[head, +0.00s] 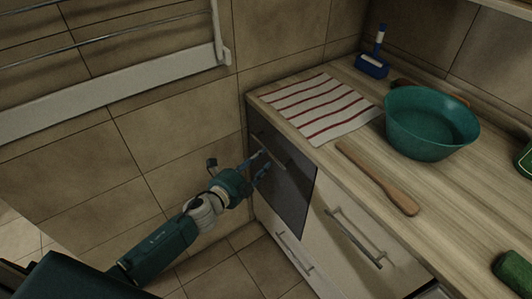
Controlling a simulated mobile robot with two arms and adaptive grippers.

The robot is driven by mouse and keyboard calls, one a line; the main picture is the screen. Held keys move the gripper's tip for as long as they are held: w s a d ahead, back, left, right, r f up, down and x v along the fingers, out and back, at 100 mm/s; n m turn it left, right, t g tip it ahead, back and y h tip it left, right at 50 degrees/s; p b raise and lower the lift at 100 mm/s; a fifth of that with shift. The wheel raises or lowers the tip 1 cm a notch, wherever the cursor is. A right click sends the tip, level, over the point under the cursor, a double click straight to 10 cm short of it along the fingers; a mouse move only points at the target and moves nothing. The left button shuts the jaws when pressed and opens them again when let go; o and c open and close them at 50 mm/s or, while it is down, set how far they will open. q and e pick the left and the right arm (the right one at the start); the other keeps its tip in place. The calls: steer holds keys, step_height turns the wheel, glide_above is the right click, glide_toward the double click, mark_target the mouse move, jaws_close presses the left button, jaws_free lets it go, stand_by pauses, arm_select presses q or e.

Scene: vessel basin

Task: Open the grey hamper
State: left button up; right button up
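The grey hamper front (292,191) is a dark grey panel at the left end of the counter's base unit, and it looks closed. My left gripper (262,164) is at the handle, in front of the grey panel. Its two fingers are spread apart near the left half of the bar. I cannot tell whether the fingers touch the bar. My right gripper is not in view.
The wooden counter holds a striped cloth (320,108), a wooden utensil (377,178), a teal basin (430,125) and a blue brush (373,64). A pale cabinet front (345,245) with a bar handle adjoins the hamper. Tiled floor (262,274) lies clear before it.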

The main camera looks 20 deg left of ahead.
arm_select(q)
steer(key=shift+x, duration=2.05)
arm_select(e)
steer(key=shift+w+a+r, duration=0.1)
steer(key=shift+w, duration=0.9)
arm_select(q)
jaws_close()
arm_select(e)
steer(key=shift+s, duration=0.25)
